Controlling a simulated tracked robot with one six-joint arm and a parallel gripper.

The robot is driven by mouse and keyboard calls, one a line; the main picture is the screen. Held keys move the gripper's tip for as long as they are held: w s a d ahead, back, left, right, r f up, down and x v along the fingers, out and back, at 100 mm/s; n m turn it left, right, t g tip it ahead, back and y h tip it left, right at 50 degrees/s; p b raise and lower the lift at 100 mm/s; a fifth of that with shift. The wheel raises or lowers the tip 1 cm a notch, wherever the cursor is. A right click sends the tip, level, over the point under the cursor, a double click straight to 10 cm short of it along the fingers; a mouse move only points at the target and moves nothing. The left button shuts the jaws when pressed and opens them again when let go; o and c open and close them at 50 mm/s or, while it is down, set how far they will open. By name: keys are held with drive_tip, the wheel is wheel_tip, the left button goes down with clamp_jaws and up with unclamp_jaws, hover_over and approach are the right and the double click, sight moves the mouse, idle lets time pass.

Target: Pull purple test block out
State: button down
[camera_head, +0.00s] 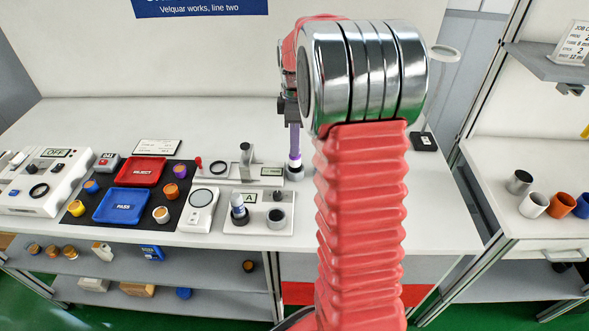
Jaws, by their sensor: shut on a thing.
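My gripper (292,120) points down over the back of the white bench, right of the middle fixtures.
A white fixture with a metal post (245,160) stands just left of the socket. In front is a panel (258,226) with a bottle and a dark cup. Red (141,171) and blue (121,206) trays lie on a black mat further left. Several cups stand on the right bench.

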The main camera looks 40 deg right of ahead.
drive_tip(key=shift+r, duration=0.25)
drive_tip(key=shift+r, duration=1.15)
drive_tip(key=shift+r, duration=0.2)
wheel_tip(320, 180, up, 7)
drive_tip(key=shift+f, duration=0.2)
idle(0.9)
idle(0.3)
